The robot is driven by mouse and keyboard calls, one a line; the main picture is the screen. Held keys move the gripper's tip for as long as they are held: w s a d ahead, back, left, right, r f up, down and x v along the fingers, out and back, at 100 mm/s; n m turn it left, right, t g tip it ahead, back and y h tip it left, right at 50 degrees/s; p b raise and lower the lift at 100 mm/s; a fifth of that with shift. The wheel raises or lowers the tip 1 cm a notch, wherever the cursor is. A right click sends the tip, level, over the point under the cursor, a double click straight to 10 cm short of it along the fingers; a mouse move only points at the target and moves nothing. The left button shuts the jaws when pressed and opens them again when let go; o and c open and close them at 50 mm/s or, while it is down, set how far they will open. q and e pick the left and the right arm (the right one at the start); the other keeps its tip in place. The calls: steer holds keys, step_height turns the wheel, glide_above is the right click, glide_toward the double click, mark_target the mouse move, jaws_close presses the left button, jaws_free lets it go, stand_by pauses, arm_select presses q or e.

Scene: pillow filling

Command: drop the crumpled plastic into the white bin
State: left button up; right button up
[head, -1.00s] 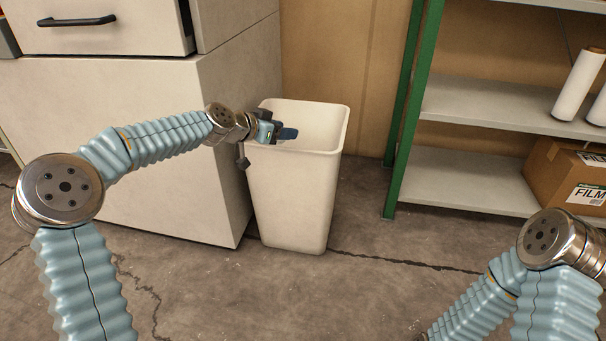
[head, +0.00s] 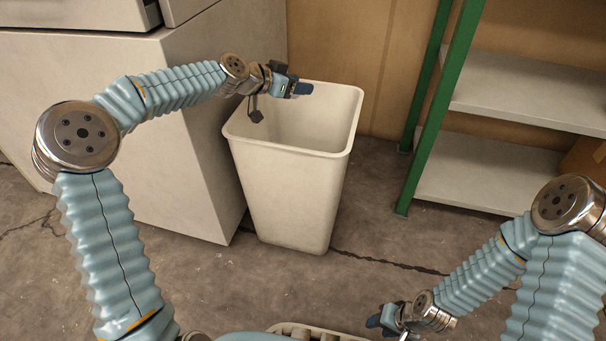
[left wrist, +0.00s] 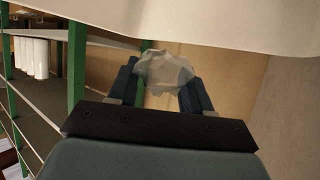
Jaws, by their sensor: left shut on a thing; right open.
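The white bin (head: 293,195) stands upright on the floor, open at the top. My left gripper (head: 300,88) is over the back part of the bin's opening, near the rim. In the left wrist view the left gripper (left wrist: 165,88) is shut on the crumpled plastic (left wrist: 164,70), a pale grey, translucent lump between the dark blue fingers. The plastic cannot be made out in the head view. My right gripper (head: 378,322) is low at the bottom of the head view, open and apart from the bin.
A pale cabinet (head: 190,130) stands close to the bin's left. A green-posted shelf (head: 500,180) is on the right, with a cardboard box (head: 588,158) at the edge. White rolls (left wrist: 32,57) show in the left wrist view. The floor before the bin is clear.

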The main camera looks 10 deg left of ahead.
mark_target(297, 97)
arm_select(q)
steer(key=shift+f+b, duration=0.6)
steer(key=shift+f, duration=1.35)
steer(key=o, duration=1.1)
steer(key=shift+r, duration=0.1)
